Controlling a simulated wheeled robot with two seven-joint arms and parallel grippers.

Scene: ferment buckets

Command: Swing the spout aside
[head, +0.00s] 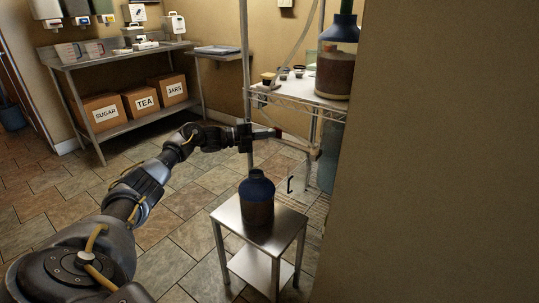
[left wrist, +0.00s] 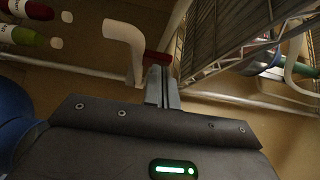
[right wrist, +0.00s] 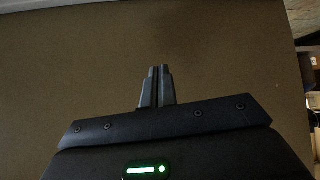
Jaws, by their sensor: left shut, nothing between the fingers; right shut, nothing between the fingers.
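My left gripper (head: 272,133) reaches out over the floor beside the wire rack, its fingers shut and empty. In the left wrist view, its fingertips (left wrist: 162,76) are at a red piece (left wrist: 158,57) joined to a white bent pipe (left wrist: 124,38), which looks like the spout. I cannot tell whether they touch. In the head view the spout is hard to make out. A blue-topped bucket (head: 257,205) stands upright on a small steel table (head: 232,222), below the gripper. My right gripper (right wrist: 157,88) is shut and empty, facing a plain brown wall.
The wire rack (head: 300,97) holds a large blue-topped vessel (head: 336,70) and small jars. A brown wall (head: 440,150) fills the right side. A steel bench (head: 120,55) with labelled boxes stands at the back left. The tiled floor between is clear.

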